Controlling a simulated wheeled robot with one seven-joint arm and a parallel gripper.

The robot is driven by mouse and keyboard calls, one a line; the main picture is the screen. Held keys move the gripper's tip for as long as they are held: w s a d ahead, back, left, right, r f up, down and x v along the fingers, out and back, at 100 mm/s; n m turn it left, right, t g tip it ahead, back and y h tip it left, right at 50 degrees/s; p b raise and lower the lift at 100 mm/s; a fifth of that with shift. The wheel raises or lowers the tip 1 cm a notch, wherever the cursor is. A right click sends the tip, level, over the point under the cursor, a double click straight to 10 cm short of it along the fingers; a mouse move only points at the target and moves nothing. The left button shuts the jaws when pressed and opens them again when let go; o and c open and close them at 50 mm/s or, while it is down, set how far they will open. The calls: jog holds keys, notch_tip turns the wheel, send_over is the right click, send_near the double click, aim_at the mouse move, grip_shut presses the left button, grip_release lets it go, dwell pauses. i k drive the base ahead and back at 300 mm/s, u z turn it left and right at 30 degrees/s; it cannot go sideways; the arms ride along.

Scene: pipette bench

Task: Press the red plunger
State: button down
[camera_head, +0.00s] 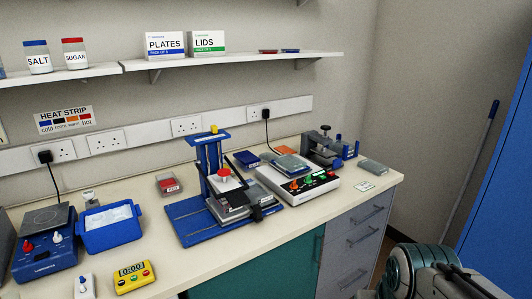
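A red plunger knob (223,174) sits on top of a white block in the blue bench press (208,156) near the middle of the bench. The press stands upright on a blue base plate, with a grey block and tray under the knob. The knob looks clear of any contact. Part of my arm shows at the bottom right corner, beyond the bench's right end and well away from the knob. My gripper's fingers cannot be made out there.
A white control box (298,187) with coloured knobs stands right of the press. A blue ice tub (110,235) and yellow timer (133,276) stand left. A red-topped box (168,184) sits left behind the press. A shelf (235,60) overhangs the back. Bare bench lies in front.

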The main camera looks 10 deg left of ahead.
aim_at(224, 172)
jog(key=z, duration=0.05)
jog(key=i, duration=0.7)
jog(key=u, duration=0.8)
jog(key=i, duration=0.6)
jog(key=u, duration=0.6)
